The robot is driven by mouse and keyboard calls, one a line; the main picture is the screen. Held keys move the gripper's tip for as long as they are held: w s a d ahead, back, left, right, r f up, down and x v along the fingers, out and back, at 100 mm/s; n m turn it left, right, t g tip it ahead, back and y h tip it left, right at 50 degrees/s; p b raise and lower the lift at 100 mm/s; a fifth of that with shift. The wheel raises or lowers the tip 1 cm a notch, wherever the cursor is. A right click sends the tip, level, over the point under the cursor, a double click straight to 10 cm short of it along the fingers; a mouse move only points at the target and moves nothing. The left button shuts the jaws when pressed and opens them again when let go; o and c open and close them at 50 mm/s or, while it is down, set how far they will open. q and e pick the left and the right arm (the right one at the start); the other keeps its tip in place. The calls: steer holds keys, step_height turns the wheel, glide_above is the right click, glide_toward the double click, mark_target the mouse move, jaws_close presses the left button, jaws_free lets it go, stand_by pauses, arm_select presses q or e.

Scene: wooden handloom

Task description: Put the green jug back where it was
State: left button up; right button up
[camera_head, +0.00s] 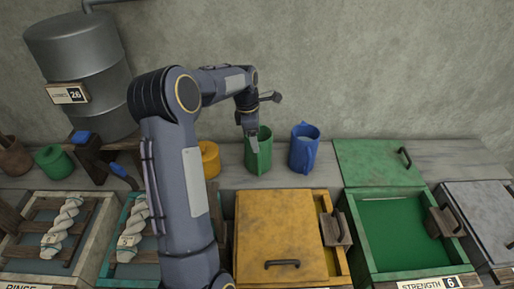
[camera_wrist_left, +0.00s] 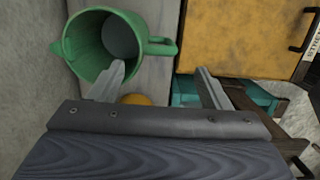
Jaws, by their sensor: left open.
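The green jug (camera_head: 262,156) stands upright on the grey shelf (camera_head: 365,158) along the wall, between a yellow jug (camera_head: 209,158) and a blue jug (camera_head: 304,150). My left gripper (camera_head: 262,122) is open and empty at the green jug's rim. One finger of the left gripper (camera_wrist_left: 160,70) overlaps the mouth and rim. The other finger is apart on the handle's far side. I cannot tell whether either finger touches the jug. My right gripper is not in view.
A green pot (camera_head: 54,162) and a metal drum (camera_head: 82,70) are at the left. In front are vats: one with a closed yellow lid (camera_head: 275,228), and an open green vat (camera_head: 398,232) with its lid (camera_head: 375,165) leaning behind.

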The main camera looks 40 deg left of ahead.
arm_select(q)
step_height(320, 180, up, 5)
steer(key=s+d+r+m+t, duration=0.2)
steer(key=s+d+r+m, duration=0.6)
steer(key=s+d+m, duration=0.35)
steer(key=s+d+f+m+t+h, duration=0.1)
steer(key=s+d+f+m, duration=0.2)
steer(key=s+d+m, duration=0.2)
steer(key=s+d+f+m+t+h, duration=0.1)
steer(key=s+d+f+m, duration=0.2)
steer(key=s+d+m, duration=0.3)
steer(key=s+m, duration=0.2)
steer(key=s, duration=0.2)
steer(key=shift+s+d, duration=0.25)
steer(key=shift+d, duration=0.05)
